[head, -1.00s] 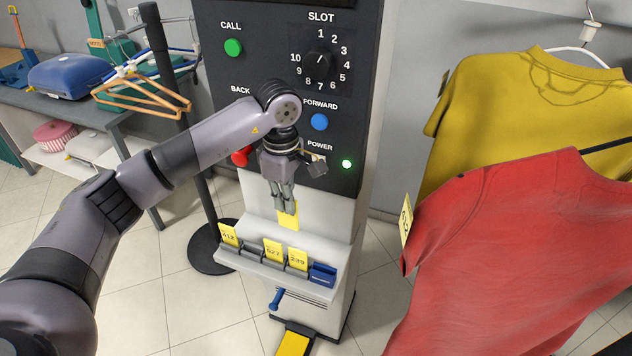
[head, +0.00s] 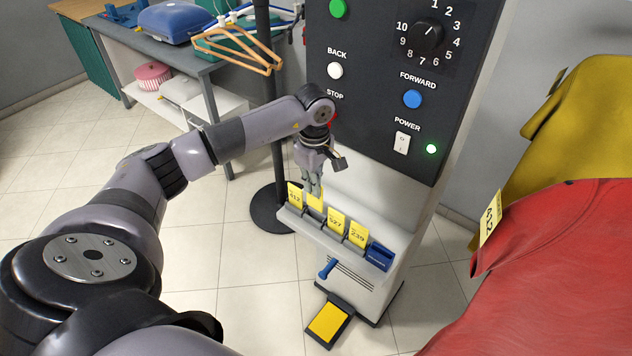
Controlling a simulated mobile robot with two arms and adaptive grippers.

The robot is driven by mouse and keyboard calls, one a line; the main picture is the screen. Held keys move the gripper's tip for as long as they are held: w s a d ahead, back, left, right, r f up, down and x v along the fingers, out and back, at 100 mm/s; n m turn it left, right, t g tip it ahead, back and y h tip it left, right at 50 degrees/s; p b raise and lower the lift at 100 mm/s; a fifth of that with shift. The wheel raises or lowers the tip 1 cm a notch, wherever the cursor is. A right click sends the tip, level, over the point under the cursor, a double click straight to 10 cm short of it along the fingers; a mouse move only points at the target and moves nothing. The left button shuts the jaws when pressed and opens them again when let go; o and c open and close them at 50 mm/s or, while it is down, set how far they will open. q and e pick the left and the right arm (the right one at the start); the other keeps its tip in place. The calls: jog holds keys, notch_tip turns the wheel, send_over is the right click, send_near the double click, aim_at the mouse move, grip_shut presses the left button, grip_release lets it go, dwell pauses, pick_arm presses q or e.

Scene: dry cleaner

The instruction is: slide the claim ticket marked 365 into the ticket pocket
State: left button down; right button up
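My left gripper (head: 315,191) points down over the ticket rack on the front of the dark control machine. Its fingers are shut on the top of a yellow claim ticket (head: 316,203); its number cannot be read. The ticket's lower part is at the rack (head: 331,245), in line with the gap between the leftmost ticket (head: 295,196) and the ticket marked 527 (head: 336,220). I cannot tell how deep it sits in the pocket. A ticket marked 239 (head: 358,235) stands further right. My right gripper is not in view.
A blue block (head: 379,257) sits at the rack's right end. A blue lever (head: 328,268) and yellow pedal (head: 328,322) are below. Above are buttons and a dial (head: 428,34). A red shirt (head: 570,260) hangs at right; a black post (head: 272,120) stands behind.

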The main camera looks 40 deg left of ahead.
pick_arm(q)
jog(key=shift+w+f+b, duration=0.1)
jog(key=shift+f+b, duration=0.25)
jog(key=shift+f, duration=0.3)
jog(key=shift+f+b, duration=0.7)
jog(key=shift+f, duration=0.15)
jog(key=c, duration=1.7)
grip_release()
jog(key=shift+r, duration=0.1)
